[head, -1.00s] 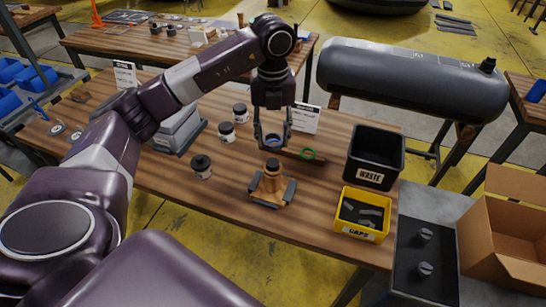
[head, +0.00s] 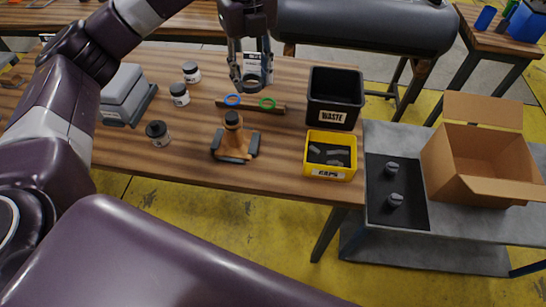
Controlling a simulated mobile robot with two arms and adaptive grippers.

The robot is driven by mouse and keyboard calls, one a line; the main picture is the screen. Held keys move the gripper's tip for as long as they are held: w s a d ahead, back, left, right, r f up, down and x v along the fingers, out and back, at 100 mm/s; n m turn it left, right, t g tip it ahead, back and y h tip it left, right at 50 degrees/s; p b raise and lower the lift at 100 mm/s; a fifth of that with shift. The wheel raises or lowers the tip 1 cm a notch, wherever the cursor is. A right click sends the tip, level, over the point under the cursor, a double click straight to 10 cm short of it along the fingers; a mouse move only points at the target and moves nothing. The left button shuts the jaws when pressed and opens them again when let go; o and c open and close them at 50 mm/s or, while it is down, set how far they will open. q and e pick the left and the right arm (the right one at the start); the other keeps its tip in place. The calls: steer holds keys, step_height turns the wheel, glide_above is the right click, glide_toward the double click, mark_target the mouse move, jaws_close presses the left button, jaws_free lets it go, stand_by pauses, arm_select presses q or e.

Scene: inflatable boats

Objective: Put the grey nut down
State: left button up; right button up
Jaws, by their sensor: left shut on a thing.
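My left gripper (head: 252,82) is shut on the grey nut (head: 252,79), a dark grey ring held between its fingertips. In the head view the gripper hangs over the back part of the wooden table (head: 290,180), behind the wooden strip (head: 248,105). The nut appears to be above the table, but its exact height is hard to tell. A blue ring (head: 232,100) and a green ring (head: 267,103) are at the strip, in front of the gripper. My right gripper is not in view.
An orange-brown stand with a black top (head: 234,145) is nearer the front edge. A black waste bin (head: 335,91) and yellow caps bin (head: 330,156) stand at right. Several jars (head: 158,133) and a grey box (head: 122,92) stand at left. A grey boat tube (head: 365,25) lies behind.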

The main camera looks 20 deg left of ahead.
arm_select(q)
steer(key=d+f+n+b, duration=0.2)
steer(key=d+f, duration=0.4)
steer(key=d, duration=0.1)
steer(key=p, duration=0.3)
glide_above(277, 163)
step_height(277, 163, down, 14)
steer(key=shift+f, duration=0.1)
step_height(277, 163, down, 5)
steer(key=shift+r+p, duration=0.15)
steer(key=shift+p, duration=0.25)
steer(key=shift+f, duration=0.2)
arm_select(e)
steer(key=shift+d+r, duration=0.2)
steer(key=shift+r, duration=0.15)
arm_select(q)
steer(key=shift+f+b, duration=0.3)
steer(key=shift+f, duration=0.05)
steer(key=o, duration=0.8)
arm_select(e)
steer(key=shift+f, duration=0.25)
